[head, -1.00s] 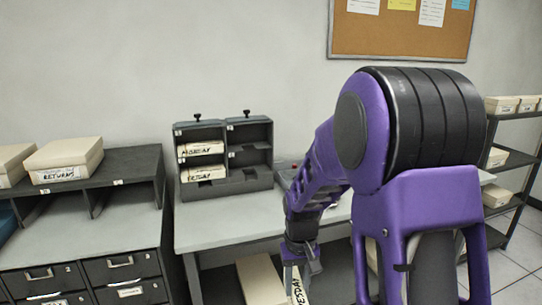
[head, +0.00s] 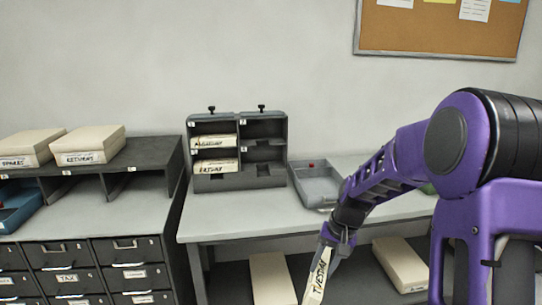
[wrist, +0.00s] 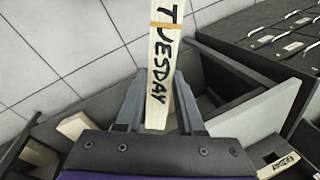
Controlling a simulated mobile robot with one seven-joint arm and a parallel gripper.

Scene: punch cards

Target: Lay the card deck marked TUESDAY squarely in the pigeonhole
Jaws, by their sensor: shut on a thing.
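The TUESDAY card deck (head: 317,278) is a long pale deck with black lettering. My gripper (head: 336,238) is shut on it, and the deck hangs tilted, in front of the table edge. In the wrist view the deck (wrist: 164,60) sits between both fingers of my gripper (wrist: 160,112), with an orange band around it. The dark pigeonhole rack (head: 238,184) stands on the table, left of and behind my gripper. Its left column holds a deck that seems to read MONDAY (head: 213,141) and a lower labelled deck (head: 215,167). Its right-hand compartments look empty.
A grey tray (head: 318,186) lies right of the rack. The table top (head: 240,222) is clear in front of the rack. Pale boxes (head: 272,280) (head: 400,265) rest on the shelf below. A drawer cabinet (head: 80,262) with RETURNS and SPARES boxes stands left.

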